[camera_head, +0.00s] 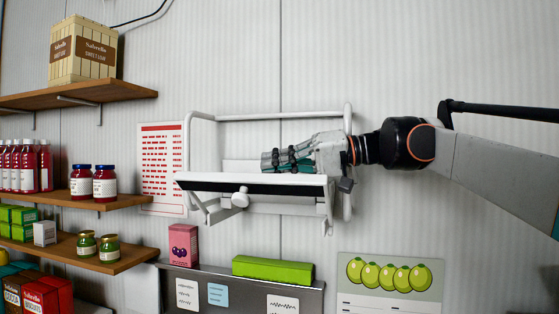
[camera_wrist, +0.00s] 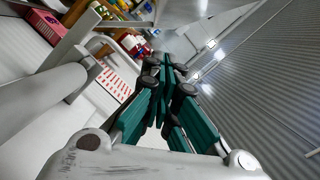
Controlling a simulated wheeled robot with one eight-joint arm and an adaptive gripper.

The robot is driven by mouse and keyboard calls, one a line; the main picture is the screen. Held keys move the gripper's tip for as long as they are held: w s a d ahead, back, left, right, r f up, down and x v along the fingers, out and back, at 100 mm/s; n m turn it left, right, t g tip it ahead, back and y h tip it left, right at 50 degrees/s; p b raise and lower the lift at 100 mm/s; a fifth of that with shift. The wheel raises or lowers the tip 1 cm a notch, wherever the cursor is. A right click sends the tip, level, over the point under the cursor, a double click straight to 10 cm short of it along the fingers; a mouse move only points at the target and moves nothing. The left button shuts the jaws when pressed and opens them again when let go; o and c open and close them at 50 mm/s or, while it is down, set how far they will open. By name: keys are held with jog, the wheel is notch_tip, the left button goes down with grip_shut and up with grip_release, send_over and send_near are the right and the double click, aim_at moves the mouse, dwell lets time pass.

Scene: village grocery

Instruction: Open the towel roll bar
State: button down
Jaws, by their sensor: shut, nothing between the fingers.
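A white towel roll holder (camera_head: 199,116) is fixed to the ribbed wall in the middle of the head view. Its front bar (camera_head: 300,179), a white piece with a dark strip and a round white knob (camera_head: 240,197) below, sticks out from the wall. My gripper (camera_head: 268,161) comes in from the right and points left, just above and behind the front bar inside the frame. Its fingers are shut and empty. In the wrist view my shut teal fingers (camera_wrist: 163,68) are at the centre, with white parts of the holder (camera_wrist: 40,104) close on the left. I cannot tell whether they touch.
Wooden shelves (camera_head: 95,201) with jars, bottles and boxes stand at the left. Below the holder a dark ledge (camera_head: 240,275) carries a pink box (camera_head: 183,246) and a green box (camera_head: 273,268). A fruit poster (camera_head: 389,280) hangs lower right. The wall above is clear.

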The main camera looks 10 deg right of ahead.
aim_at(247, 202)
jog(key=s+a+f+n, duration=0.1)
jog(key=s+f+n, duration=0.1)
jog(key=s+a+f+n+t+h+b, duration=0.1)
jog(key=s+n, duration=0.1)
jog(key=s, duration=0.1)
jog(key=s+a+f+n, duration=0.1)
jog(key=s+f+n, duration=0.1)
jog(key=s, duration=0.1)
jog(key=shift+a+f+h+b, duration=0.2)
jog(key=shift+f+h+b, duration=0.1)
jog(key=shift+f+b, duration=0.1)
jog(key=shift+s+f+n+t, duration=0.2)
jog(key=shift+f+n+t, duration=0.05)
jog(key=shift+n+t, duration=0.15)
jog(key=shift+s+a+f+b, duration=0.15)
jog(key=shift+s+f, duration=0.1)
jog(key=shift+f, duration=0.15)
jog(key=shift+s+a+f+b, duration=0.1)
jog(key=shift+s+f+b, duration=0.1)
jog(key=shift+f, duration=0.2)
